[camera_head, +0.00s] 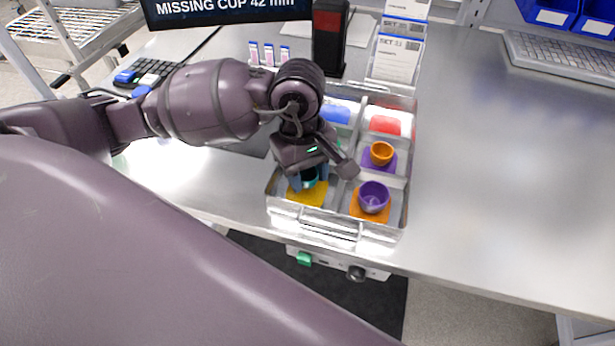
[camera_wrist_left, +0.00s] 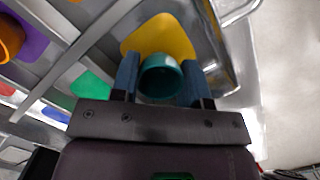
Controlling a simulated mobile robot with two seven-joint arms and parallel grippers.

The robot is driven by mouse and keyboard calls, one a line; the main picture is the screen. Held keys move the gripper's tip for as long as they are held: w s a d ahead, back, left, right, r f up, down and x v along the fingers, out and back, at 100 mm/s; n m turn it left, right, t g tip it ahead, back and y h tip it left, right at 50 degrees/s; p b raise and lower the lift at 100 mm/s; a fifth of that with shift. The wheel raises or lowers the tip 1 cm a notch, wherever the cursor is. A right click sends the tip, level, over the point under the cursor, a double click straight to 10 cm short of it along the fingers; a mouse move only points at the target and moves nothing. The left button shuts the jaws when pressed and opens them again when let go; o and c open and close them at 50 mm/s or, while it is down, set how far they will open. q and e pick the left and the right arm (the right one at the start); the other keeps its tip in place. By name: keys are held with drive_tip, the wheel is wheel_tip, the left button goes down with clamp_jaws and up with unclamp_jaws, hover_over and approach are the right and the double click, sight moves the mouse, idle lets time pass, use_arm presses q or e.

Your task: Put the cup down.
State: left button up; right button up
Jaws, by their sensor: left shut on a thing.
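My left gripper (camera_head: 308,180) is over the front left compartment of the metal tray (camera_head: 330,222). It is shut on a teal cup (camera_head: 309,176), with its blue fingers on either side of the cup in the left wrist view (camera_wrist_left: 161,78). The cup is over or on a yellow mat (camera_head: 306,194); I cannot tell whether it touches the mat. The yellow mat also shows in the left wrist view (camera_wrist_left: 158,36). My right gripper is not in view.
A purple cup (camera_head: 373,196) stands on an orange mat (camera_head: 369,215) in the compartment to the right. An orange cup (camera_head: 381,153) is on a purple mat behind it. Tray walls divide the compartments. A black and red device (camera_head: 329,40) stands behind.

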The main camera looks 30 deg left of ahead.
use_arm(q)
drive_tip(key=shift+f, duration=0.85)
drive_tip(key=shift+f, duration=0.25)
drive_tip(key=o, duration=0.9)
drive_tip(key=shift+r, duration=0.1)
drive_tip(key=shift+r, duration=0.25)
drive_tip(key=r, duration=0.4)
drive_tip(key=a+r, duration=0.1)
drive_tip(key=r, duration=0.2)
drive_tip(key=w+r, duration=0.1)
drive_tip(key=r, duration=0.3)
drive_tip(key=shift+a+r+p, duration=0.3)
drive_tip(key=shift+r, duration=0.05)
